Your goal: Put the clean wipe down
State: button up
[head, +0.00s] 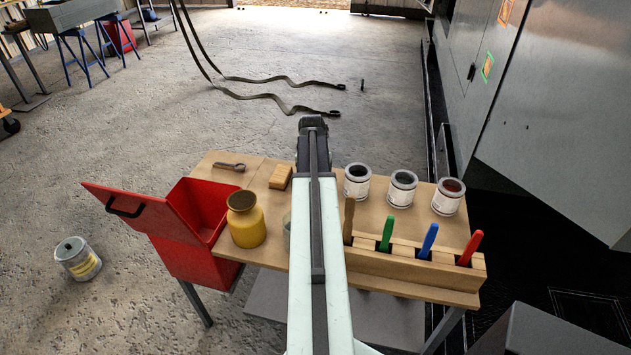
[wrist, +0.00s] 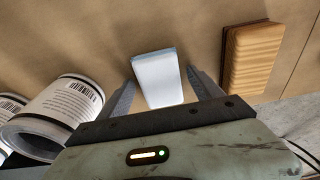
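The clean wipe (wrist: 158,80), a white folded piece with a pale blue edge, shows in the wrist view over the wooden tabletop. My gripper (wrist: 162,76) has its two fingers on either side of the wipe. A narrow gap shows at the right finger; the left finger is very near the wipe's edge. The wipe's near end meets the gripper's dark palm bar in the picture. In the head view my arm hides the fingers and the wipe.
The worktable (head: 396,220) holds a wooden block (head: 280,177), open cans (head: 357,182), a yellow jar (head: 246,220) and a rack (head: 400,266) of coloured handles. A red bin (head: 197,265) with a raised lid stands at its left. The block is right of my gripper in the wrist view (wrist: 252,57).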

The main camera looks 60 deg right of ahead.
notch_tip(320, 180, up, 12)
jog(key=a+p, duration=0.1)
jog(key=p, duration=1.1)
jog(key=shift+s+a+r, duration=0.15)
jog(key=shift+s+a, duration=0.15)
jog(key=shift+a, duration=0.05)
